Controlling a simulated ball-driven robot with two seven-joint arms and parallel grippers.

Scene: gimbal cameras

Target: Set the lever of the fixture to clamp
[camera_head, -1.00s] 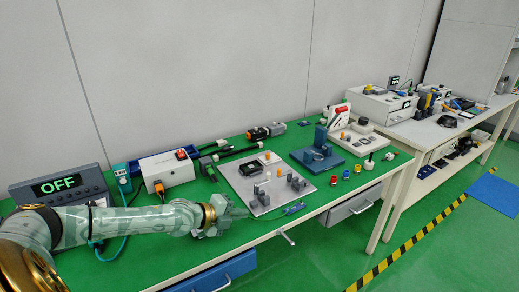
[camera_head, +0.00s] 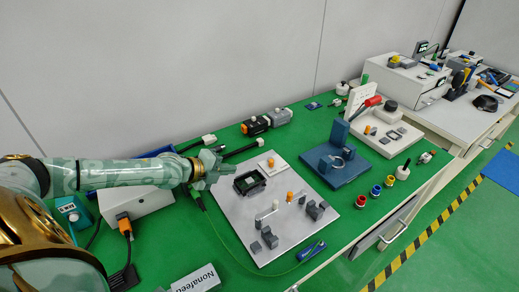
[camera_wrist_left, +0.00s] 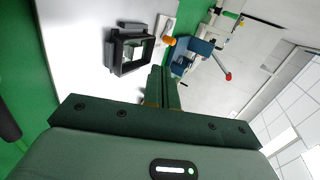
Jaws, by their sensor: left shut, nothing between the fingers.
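A red-handled lever (camera_head: 367,104) slants up to the right beside an upright white panel (camera_head: 361,100) on a pale base (camera_head: 388,136). A red knob (camera_wrist_left: 228,76) shows in the left wrist view, beyond a blue block (camera_wrist_left: 202,52). The blue fixture (camera_head: 335,165) has an upright block and a pale ring. Which of these is the task's fixture, and how its lever is set, I cannot tell. My left gripper (camera_head: 216,168) is shut and empty above the far left corner of a grey plate (camera_head: 232,206), well left of the lever. My right gripper is not in view.
The plate carries a black square frame (camera_head: 250,182), orange pegs and grey blocks. Colored rings (camera_head: 376,191) lie right of the blue fixture. A green cable runs across the plate's front to a blue tool (camera_head: 312,250).

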